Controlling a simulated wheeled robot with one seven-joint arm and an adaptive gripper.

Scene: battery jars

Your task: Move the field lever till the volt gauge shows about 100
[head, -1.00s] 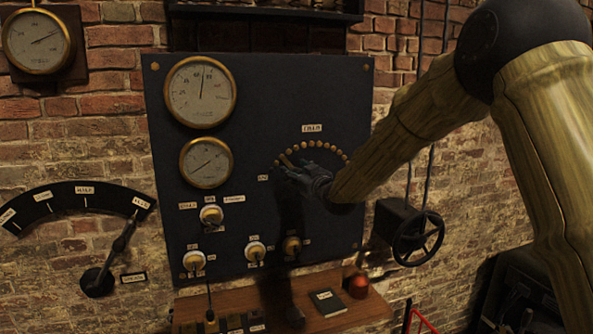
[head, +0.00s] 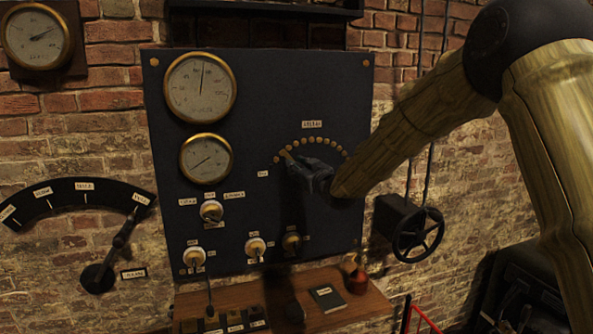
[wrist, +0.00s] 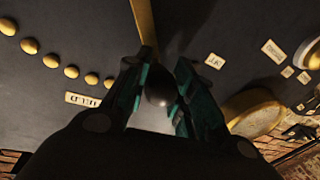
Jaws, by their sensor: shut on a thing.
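The field lever, a brass arm (wrist: 145,25) with a dark round knob (wrist: 158,86), shows in the wrist view. My gripper (wrist: 158,92) is shut on that knob, with a finger on each side. In the head view my gripper (head: 290,164) is at the left part of an arc of brass studs (head: 309,140), and it hides most of the lever. A large brass-rimmed gauge (head: 200,100) is at the panel's upper left, its needle almost straight up and slightly right. A smaller gauge (head: 206,172) sits below it. Their printing is too small to read, so I cannot tell which is volts.
Several knobs, including one (head: 211,212), are on the dark panel (head: 290,90) below the gauges. A handwheel (head: 418,235) is at right, and a large lever (head: 121,240) at left.

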